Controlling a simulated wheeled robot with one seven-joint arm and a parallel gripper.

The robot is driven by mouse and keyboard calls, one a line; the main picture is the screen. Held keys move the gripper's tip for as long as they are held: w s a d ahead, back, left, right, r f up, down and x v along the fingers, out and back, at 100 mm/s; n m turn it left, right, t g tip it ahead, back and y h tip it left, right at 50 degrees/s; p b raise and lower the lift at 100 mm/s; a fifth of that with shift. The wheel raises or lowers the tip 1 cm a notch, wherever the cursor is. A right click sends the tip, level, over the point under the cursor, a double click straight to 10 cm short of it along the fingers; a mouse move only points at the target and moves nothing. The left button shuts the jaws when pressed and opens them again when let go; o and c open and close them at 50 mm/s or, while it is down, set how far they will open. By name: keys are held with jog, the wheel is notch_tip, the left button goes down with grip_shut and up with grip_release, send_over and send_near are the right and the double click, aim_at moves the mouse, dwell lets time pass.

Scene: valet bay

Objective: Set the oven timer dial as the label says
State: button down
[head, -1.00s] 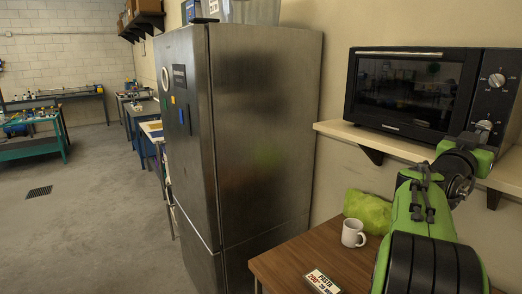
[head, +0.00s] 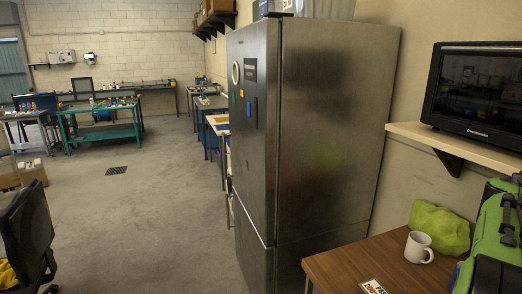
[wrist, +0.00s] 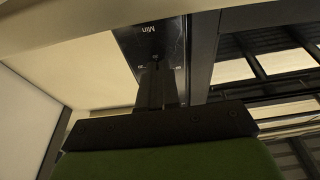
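The oven (head: 473,92) stands on a shelf at the right edge of the head view. Its control panel is outside that view. In the wrist view the dark panel (wrist: 150,38) shows the word "Min" and small marks, turned over. My gripper (wrist: 158,72) points at this panel, its dark fingers close together just below "Min". The timer dial is not clearly visible; the fingers cover that spot, and I cannot tell whether they hold it. The label card (head: 374,287) lies on the wooden table, cut off by the bottom edge and only partly readable.
A white mug (head: 419,247) and a green bag (head: 440,227) are on the wooden table (head: 350,262) below the shelf (head: 470,147). A steel fridge (head: 330,140) stands left of them. The floor to the left is open, with a black chair (head: 27,235).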

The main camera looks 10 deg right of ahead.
jog(key=shift+w+a+f+b, duration=0.1)
jog(key=shift+a+f+b, duration=0.1)
jog(key=shift+f+b, duration=0.35)
jog(key=a+b, duration=0.2)
jog(key=s+a+b, duration=0.1)
jog(key=a+b, duration=0.1)
jog(key=a, duration=0.1)
jog(key=shift+a+r, duration=0.2)
jog(key=shift+a, duration=0.15)
